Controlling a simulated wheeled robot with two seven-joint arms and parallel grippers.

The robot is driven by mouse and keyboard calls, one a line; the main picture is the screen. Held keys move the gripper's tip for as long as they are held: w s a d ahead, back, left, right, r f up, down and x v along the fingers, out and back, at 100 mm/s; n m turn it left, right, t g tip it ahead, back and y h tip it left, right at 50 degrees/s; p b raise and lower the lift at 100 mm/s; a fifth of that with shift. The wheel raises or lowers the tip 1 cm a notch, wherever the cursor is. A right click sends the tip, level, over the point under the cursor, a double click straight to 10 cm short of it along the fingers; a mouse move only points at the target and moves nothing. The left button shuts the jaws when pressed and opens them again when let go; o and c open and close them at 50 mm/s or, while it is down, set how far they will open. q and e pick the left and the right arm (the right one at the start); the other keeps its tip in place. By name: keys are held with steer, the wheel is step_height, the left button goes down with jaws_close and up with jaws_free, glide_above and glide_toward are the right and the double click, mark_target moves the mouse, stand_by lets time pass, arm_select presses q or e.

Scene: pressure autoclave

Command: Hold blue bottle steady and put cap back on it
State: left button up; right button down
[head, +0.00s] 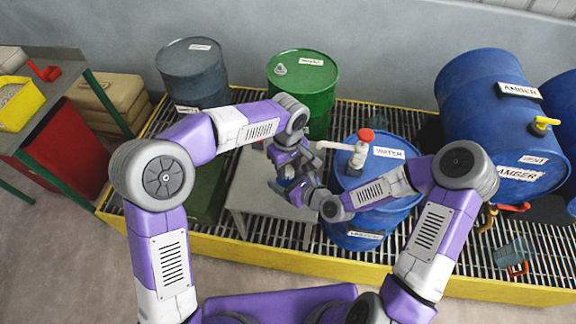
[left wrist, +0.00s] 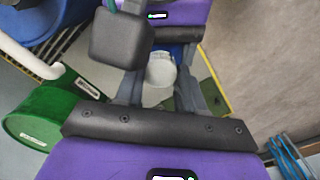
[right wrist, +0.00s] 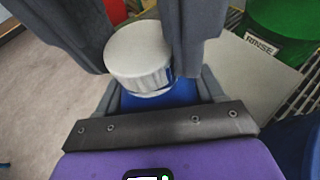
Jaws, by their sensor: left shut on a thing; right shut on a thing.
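The white ribbed cap (right wrist: 138,55) sits at the top of the blue bottle (right wrist: 172,95) in the right wrist view. I cannot tell whether it is fully seated. My left gripper (head: 297,172) is shut on the cap, which also shows between its fingers in the left wrist view (left wrist: 160,72). My right gripper (head: 303,192) is shut on the bottle below the cap, holding it from the side. Both grippers meet above the grey stand (head: 260,195). In the head view the bottle and cap are mostly hidden by the grippers.
A blue drum (head: 345,155) with a red-topped pump stands just right of the grippers. A green drum (head: 305,85) and a grey drum (head: 190,70) stand behind. Large blue barrels (head: 490,110) lie at right. A yellow-edged grating (head: 470,255) runs underneath.

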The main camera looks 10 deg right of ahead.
arm_select(q)
steer(key=m, duration=0.2)
steer(key=shift+m, duration=0.4)
steer(key=o, duration=1.2)
steer(key=shift+c, duration=0.2)
steer(key=shift+r, duration=0.1)
steer(key=shift+r, duration=2.2)
steer(key=shift+c, duration=0.5)
